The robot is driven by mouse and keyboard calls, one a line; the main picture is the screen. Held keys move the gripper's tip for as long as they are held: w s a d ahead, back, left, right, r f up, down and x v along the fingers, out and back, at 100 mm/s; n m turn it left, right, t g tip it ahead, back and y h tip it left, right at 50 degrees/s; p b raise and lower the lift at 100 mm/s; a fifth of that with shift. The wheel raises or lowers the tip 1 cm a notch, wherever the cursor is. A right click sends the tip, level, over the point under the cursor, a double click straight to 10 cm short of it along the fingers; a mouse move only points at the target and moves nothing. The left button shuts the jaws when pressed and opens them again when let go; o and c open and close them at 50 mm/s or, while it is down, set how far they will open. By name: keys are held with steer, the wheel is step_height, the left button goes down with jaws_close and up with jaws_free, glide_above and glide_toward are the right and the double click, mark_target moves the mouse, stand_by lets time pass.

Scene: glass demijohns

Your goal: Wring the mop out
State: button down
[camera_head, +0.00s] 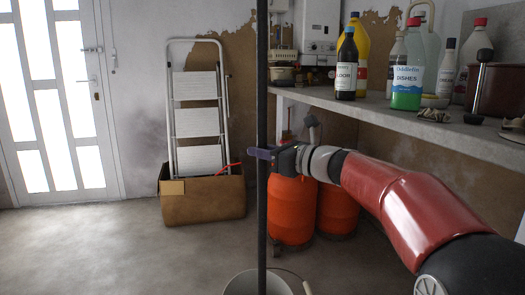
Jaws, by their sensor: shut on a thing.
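A dark, upright mop handle (262,100) runs from the top edge of the head view down to a bucket. My gripper (263,153) is shut on the handle at about mid-height, with my red arm reaching in from the right. A pale bucket (240,284) stands at the bottom edge, partly cut off by the frame. The handle's lower end goes down at the bucket. The mop's head is not visible, and any wringer is out of view.
A concrete counter (420,118) on the right holds several bottles, including a green-and-white one (408,78). Orange containers (291,210) stand beneath it. A white stepladder (196,110) rises behind a brown box (205,200). A door (60,100) is at left; the left floor is clear.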

mark_target(263, 163)
stand_by(0.6)
steer(key=shift+f+b, duration=1.1)
steer(key=shift+f, duration=0.2)
steer(key=shift+r+p, duration=0.1)
steer(key=shift+p, duration=0.2)
steer(key=shift+n+g+y+p, duration=0.3)
steer(key=shift+g+p, duration=0.25)
steer(key=shift+g, duration=0.05)
steer(key=shift+n+g+y+p, duration=0.6)
steer(key=shift+n+g+p, duration=0.3)
steer(key=shift+g+p, duration=0.55)
steer(key=shift+f, duration=0.3)
steer(key=shift+t, duration=0.35)
steer(key=m+t+h+b, duration=0.1)
steer(key=t, duration=0.1)
steer(key=shift+m+t, duration=0.3)
steer(key=shift+m, duration=0.1)
steer(key=shift+r+m+t+h+b, duration=0.25)
steer(key=shift+m+t+h+b, duration=0.05)
steer(key=shift+t+h+b, duration=0.15)
